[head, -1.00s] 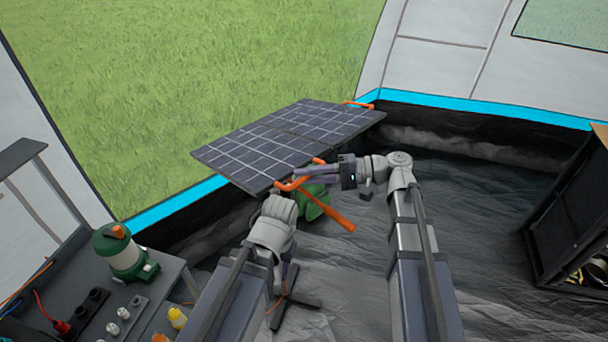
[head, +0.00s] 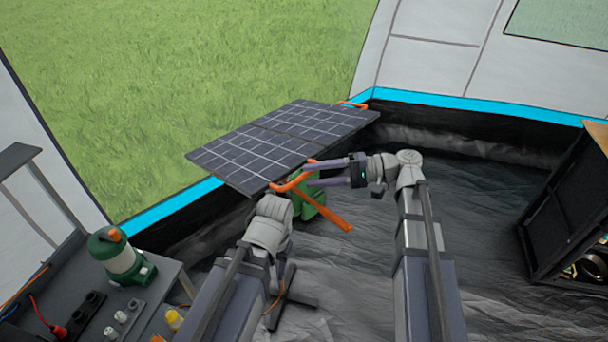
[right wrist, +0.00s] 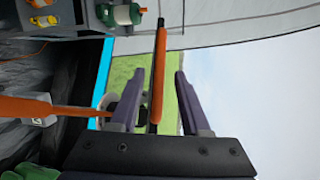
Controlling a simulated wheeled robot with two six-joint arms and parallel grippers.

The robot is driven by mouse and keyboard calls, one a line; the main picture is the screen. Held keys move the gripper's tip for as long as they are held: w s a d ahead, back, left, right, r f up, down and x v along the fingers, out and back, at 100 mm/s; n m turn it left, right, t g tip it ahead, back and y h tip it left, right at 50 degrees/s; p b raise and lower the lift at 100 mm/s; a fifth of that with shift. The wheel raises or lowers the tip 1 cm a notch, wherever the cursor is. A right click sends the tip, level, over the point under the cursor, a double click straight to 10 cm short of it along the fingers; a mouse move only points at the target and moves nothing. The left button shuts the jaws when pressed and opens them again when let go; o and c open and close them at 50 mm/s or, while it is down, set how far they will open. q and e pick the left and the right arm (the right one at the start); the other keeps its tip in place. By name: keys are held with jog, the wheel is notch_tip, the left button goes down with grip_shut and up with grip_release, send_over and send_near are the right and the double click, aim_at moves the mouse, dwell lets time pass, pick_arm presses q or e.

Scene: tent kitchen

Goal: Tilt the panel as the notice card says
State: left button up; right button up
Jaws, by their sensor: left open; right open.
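The dark solar panel (head: 255,155) lies at a slant by the tent opening, with an orange handle (head: 292,182) on its near edge and another at its far end. My right gripper (head: 312,174) is open at the near handle. In the right wrist view the panel shows edge-on, with the orange handle (right wrist: 157,75) between my open fingers (right wrist: 152,98); I cannot tell whether they touch it. My left gripper (head: 272,208) is just below the panel's near corner, its fingertips hidden. An orange lever (head: 330,214) slants down by a green part (head: 308,205). No notice card is readable.
A grey table (head: 172,275) at lower left holds a green lantern (head: 122,256), a power strip and a yellow bottle (head: 174,319). A black cabinet (head: 570,210) stands at right. The dark floor (head: 490,230) between is clear.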

jog(key=shift+s+d+r, duration=0.1)
jog(key=shift+d+r, duration=0.05)
jog(key=shift+d, duration=0.85)
jog(key=shift+s+d+r, duration=0.1)
jog(key=shift+d, duration=0.9)
